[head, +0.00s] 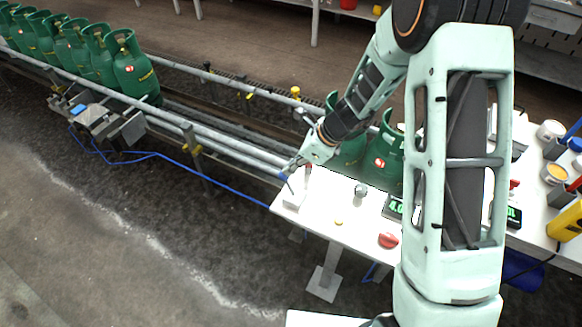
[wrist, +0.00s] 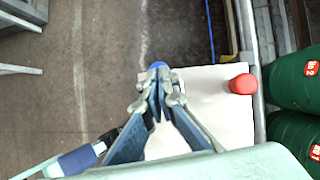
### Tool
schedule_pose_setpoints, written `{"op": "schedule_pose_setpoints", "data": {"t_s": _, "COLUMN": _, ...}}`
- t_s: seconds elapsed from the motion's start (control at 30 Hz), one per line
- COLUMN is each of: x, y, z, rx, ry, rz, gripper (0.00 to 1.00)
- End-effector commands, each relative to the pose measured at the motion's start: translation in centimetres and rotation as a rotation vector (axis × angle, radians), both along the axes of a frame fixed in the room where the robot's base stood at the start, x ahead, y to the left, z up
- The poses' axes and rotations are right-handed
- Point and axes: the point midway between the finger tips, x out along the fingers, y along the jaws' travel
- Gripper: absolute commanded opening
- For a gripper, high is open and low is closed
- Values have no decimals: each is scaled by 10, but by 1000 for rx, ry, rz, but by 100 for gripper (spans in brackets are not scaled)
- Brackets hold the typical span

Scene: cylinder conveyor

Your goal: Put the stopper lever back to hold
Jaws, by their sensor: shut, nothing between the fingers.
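The stopper lever appears as a red grip (wrist: 242,84) near the far right corner of the white bench top in the wrist view. In the head view a thin reddish post (head: 308,172), seemingly the same lever, stands at the bench's left end beside the conveyor rail, partly hidden by my wrist. My gripper (head: 288,180) is shut and empty, above the bench's left end. In the wrist view my fingertips (wrist: 158,68) meet to the left of the red grip, with a clear gap between. I cannot read any hold mark.
Several green gas cylinders (head: 135,70) queue on the conveyor at left; others (head: 388,160) stand behind my arm. The white bench (head: 320,228) carries a red button (head: 388,240), a grey knob (head: 360,190) and a display (head: 395,207). Floor left of the bench is clear.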

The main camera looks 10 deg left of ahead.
Motion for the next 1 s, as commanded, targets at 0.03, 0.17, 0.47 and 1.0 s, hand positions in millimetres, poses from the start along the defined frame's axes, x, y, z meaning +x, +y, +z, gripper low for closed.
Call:
{"op": "schedule_pose_setpoints", "data": {"t_s": 0.03, "x": 0, "y": -1, "z": 2, "rx": 0, "ry": -1, "rz": -1, "gripper": 0}}
{"op": "schedule_pose_setpoints", "data": {"t_s": 0.17, "x": 2, "y": -10, "z": 11, "rx": 0, "ry": -2, "rz": -1, "gripper": 0}}
{"op": "schedule_pose_setpoints", "data": {"t_s": 0.47, "x": 6, "y": -34, "z": 61, "rx": 0, "ry": -7, "rz": 5, "gripper": 0}}
{"op": "schedule_pose_setpoints", "data": {"t_s": 1.0, "x": 7, "y": -46, "z": 121, "rx": -1, "ry": 0, "rz": 4, "gripper": 0}}
